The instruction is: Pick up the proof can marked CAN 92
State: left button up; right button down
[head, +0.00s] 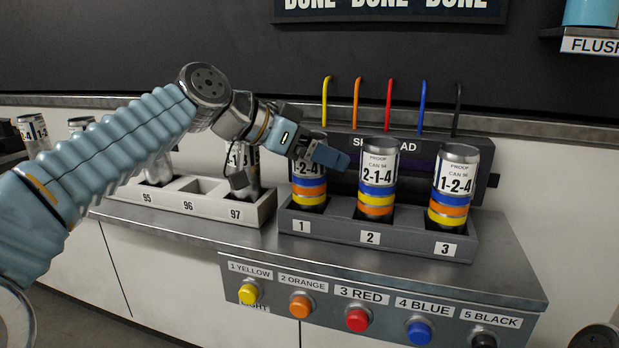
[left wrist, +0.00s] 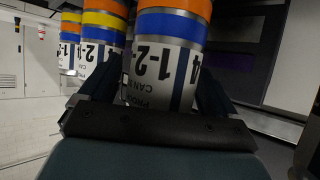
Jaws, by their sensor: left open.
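Three printed white cans with colour bands stand in the numbered grey rack (head: 400,240). The can in slot 1 (head: 309,187) is partly hidden by my left gripper (head: 318,156), with "-2-4" showing. The slot 2 can (head: 377,178) reads 2-1-4 and the slot 3 can (head: 455,187) reads 1-2-4. Their small CAN numbers are too small to read surely. In the left wrist view a can (left wrist: 168,65) reading 1-2-4, its print upside down, stands between the open fingers. Whether they touch it is unclear. My right gripper is not in view.
A pale rack (head: 205,215) marked 95, 96 and 97 stands left, with slot 96 empty. Coloured buttons (head: 358,320) line the counter front. Coloured tubes (head: 388,103) rise behind the grey rack. The neighbouring cans are close to my left gripper.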

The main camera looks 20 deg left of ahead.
pick_arm(q)
jog(key=c, duration=1.3)
